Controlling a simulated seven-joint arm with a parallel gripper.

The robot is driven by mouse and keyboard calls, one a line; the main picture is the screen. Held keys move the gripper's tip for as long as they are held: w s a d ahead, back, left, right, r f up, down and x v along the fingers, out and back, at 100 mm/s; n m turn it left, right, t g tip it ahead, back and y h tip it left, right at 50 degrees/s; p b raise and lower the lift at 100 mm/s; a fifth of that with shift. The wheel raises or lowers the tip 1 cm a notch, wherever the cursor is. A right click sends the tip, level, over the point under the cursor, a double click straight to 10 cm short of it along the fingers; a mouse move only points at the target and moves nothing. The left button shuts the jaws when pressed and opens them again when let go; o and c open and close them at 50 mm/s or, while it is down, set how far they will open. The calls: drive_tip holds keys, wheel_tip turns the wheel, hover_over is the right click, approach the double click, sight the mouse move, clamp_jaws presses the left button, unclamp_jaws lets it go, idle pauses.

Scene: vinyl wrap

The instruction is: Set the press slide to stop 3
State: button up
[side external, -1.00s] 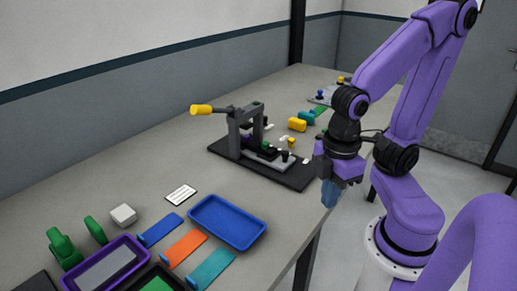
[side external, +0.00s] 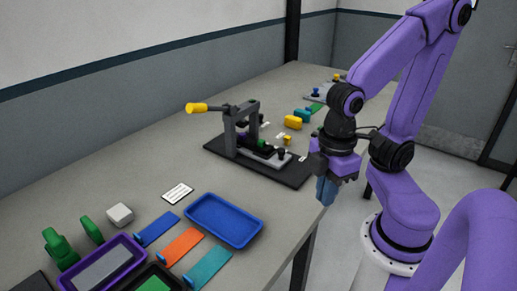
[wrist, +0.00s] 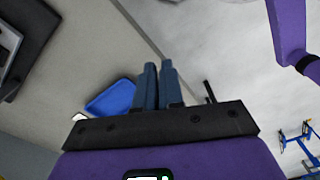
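The press (side external: 246,130) stands on a dark base plate (side external: 286,176) on the table, with a grey frame and a yellow-ended lever (side external: 197,107). The stop marks are too small to read. My gripper (side external: 325,192) hangs at the table's right edge, to the right of the press and apart from it. In the wrist view its two blue fingers (wrist: 158,85) are together with nothing seen between them. Part of the dark base (wrist: 32,40) shows at upper left there.
A blue tray (side external: 258,236), coloured strips (side external: 180,246), a purple tray (side external: 138,262) and green stands (side external: 60,248) occupy the near table. Yellow (side external: 293,122) and teal pieces lie beyond the press. The table between press and blue tray is mostly clear.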

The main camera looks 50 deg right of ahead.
drive_tip(key=o, duration=0.5)
drive_tip(key=shift+w, duration=0.15)
drive_tip(key=shift+o, duration=1)
drive_tip(key=w+r+m, duration=0.2)
drive_tip(key=w+m, duration=0.1)
drive_tip(key=w, duration=0.4)
drive_tip(key=shift+d, duration=0.3)
wheel_tip(320, 180, up, 6)
drive_tip(key=m, duration=1)
hover_over(281, 149)
wheel_tip(281, 149, down, 17)
drive_tip(key=shift+s+f, duration=0.1)
clamp_jaws()
